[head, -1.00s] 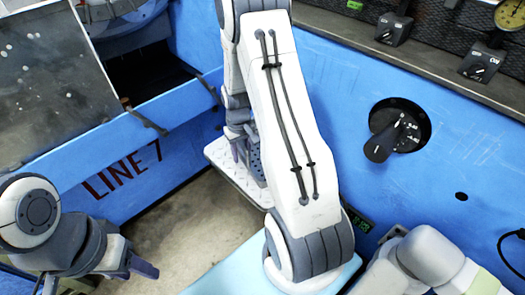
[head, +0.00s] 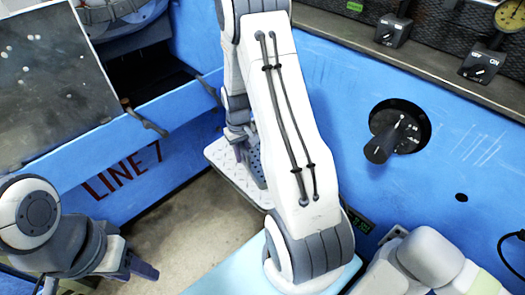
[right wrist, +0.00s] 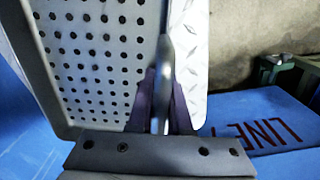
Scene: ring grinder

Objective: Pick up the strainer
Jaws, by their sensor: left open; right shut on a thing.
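The strainer (right wrist: 95,50) is a grey perforated metal pan with a raised rim. It fills the left of the right wrist view. In the head view only a small part of it (head: 257,165) shows beside my right arm. My right gripper (right wrist: 161,90) has its dark purple fingers shut on the strainer's upright edge. In the head view my right gripper is mostly hidden by its own arm. My left gripper (head: 143,268) is open and empty at the lower left, far from the strainer.
A diamond-plate step (head: 225,158) lies under and beside the strainer. A blue wall marked LINE 7 (head: 125,170) runs at left. Another blue wall (head: 340,110) with a black knob (head: 385,145) stands at right. Bare concrete floor (head: 190,225) lies between.

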